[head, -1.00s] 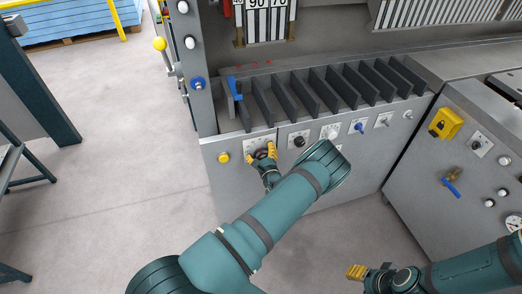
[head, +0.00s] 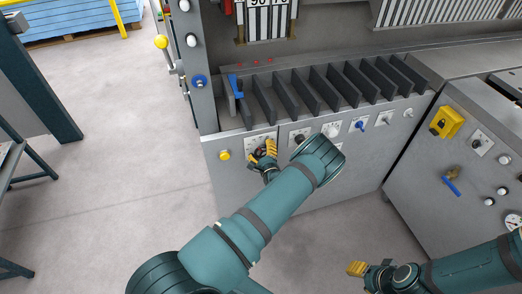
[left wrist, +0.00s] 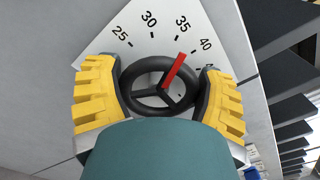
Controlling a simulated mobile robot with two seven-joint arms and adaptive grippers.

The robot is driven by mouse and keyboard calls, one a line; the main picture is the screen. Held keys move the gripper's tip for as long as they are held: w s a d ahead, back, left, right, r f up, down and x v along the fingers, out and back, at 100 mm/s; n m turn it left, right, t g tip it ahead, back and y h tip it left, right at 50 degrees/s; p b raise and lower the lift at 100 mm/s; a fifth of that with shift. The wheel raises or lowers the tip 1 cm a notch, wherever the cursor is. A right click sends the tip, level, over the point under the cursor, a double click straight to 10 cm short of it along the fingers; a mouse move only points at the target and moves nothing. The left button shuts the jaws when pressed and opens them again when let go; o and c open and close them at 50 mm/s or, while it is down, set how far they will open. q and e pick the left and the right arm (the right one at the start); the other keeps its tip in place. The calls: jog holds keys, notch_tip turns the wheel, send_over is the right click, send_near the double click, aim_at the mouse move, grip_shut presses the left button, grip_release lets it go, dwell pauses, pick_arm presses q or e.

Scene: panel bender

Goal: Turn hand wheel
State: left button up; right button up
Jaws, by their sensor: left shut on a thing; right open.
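The hand wheel (left wrist: 143,97) is a small black three-spoked wheel with a red pointer (left wrist: 175,69). It sits in front of a white dial plate (left wrist: 186,24) marked 25, 30, 35, 40 and a partly hidden number. The pointer lies between the 35 and 40 marks. My left gripper (left wrist: 160,95) is shut on the wheel, with a yellow finger pad on each side of the rim. In the head view my left gripper (head: 263,152) is at the grey cabinet front and covers most of the wheel. My right gripper (head: 357,269) is open and empty at the lower right, over the floor.
A yellow button (head: 224,155) is left of the dial, and a black knob (head: 299,139) is to its right. Several more knobs line the cabinet front. A slotted rack (head: 316,92) stands above. A right cabinet carries a yellow lock switch (head: 447,123) and a blue-handled valve (head: 451,186).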

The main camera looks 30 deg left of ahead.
pick_arm(q)
jog(key=o, duration=0.9)
jog(key=shift+s+d+f, duration=0.1)
jog(key=shift+f, duration=0.1)
jog(key=shift+o, duration=1)
jog(key=shift+r, duration=0.1)
jog(key=v, duration=1.2)
